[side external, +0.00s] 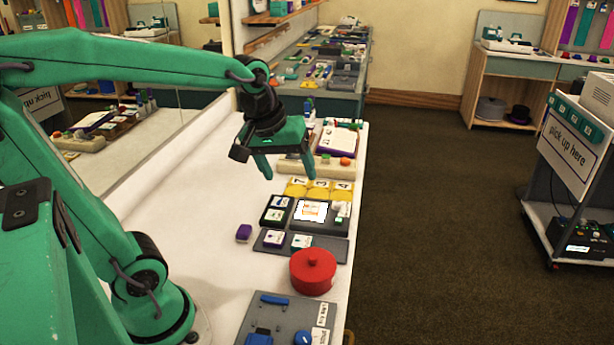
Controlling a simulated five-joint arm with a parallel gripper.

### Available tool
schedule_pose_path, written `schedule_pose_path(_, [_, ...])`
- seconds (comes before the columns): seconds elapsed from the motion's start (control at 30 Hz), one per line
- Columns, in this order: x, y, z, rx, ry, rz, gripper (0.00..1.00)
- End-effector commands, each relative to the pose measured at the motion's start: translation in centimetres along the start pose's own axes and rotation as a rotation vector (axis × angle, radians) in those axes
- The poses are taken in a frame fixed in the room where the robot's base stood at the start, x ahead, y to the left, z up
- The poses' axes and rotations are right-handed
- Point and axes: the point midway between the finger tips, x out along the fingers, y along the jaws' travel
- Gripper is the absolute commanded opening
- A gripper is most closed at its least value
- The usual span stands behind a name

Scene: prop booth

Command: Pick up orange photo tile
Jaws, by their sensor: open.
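A bright white tile with orange marks (312,209), seemingly the orange photo tile, lies on a dark grey tray (328,228) on the white table. Its picture is too small to read. Small tiles with dark pictures lie to its left (279,202) and in front (301,241). My gripper (287,170) is open and empty, fingers pointing down. In the picture it hangs above and slightly left of the white tile, apart from it.
A red lidded pot (313,272) stands in front of the tiles. Yellow number cards (320,189) and a beige stand (300,167) lie behind. The table's left part (190,215) is clear; a mirror borders it.

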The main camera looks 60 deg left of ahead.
Motion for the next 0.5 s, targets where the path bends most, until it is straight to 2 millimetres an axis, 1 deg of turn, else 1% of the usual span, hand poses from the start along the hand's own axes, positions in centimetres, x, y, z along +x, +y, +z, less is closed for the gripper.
schedule_pose_path(0.03, [0.6,0.1,-0.9,-0.068,-0.013,-0.015,0.71])
schedule_pose_path(0.27, [3.3,0.5,-4.7,-0.4,-0.05,-0.075,0.71])
schedule_pose_path(0.5, [7.0,0.2,-8.4,-0.744,-0.075,-0.15,0.71])
